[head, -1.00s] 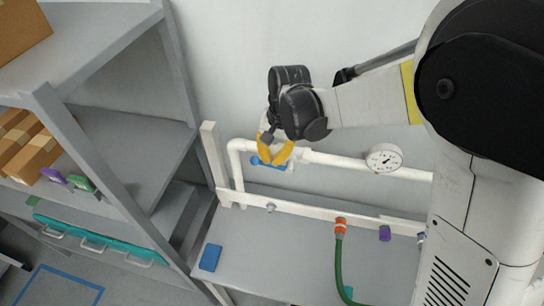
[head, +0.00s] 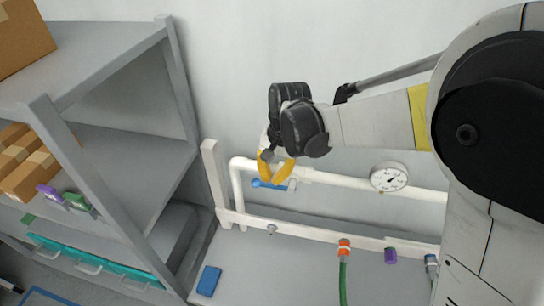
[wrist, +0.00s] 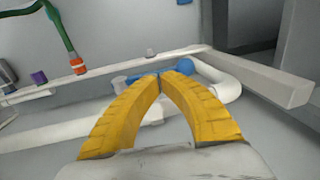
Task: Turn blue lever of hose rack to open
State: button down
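The blue lever (head: 262,184) is on the white pipe of the hose rack, near its left end, and lies roughly along the pipe in the head view. My gripper (head: 273,181) is at the lever, its yellow fingers pointing down with the tips together. In the wrist view, the fingertips (wrist: 161,74) meet in front of the lever (wrist: 185,66), which shows on both sides of them. The lever's middle is hidden by the fingers. I see nothing held between the tips; whether they touch the lever I cannot tell.
A pressure gauge (head: 389,177) sits on the white pipe (head: 345,181) to the right. A green hose with an orange connector (head: 344,247) hangs from the lower rail. A blue block (head: 208,281) lies on the bench. A grey shelf (head: 120,155) with boxes stands at the left.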

notch_tip(320, 180, up, 12)
jog(key=s+d+f+t+b, duration=0.2)
jog(key=s+d+f+b, duration=0.3)
jog(key=f+b, duration=0.5)
jog(key=s+d+f+n+t+h+b, duration=0.1)
jog(key=s+d+f+b, duration=0.4)
jog(key=d+f+b, duration=0.5)
jog(key=s+d+f+t+b, duration=0.4)
jog(key=s+d+f+b, duration=0.2)
jog(key=d+f+b, duration=0.2)
notch_tip(320, 180, down, 3)
jog(key=b, duration=0.2)
jog(key=shift+d+n+h+b, duration=0.25)
jog(key=shift+n+h+b, duration=0.05)
jog(key=shift+b, duration=0.1)
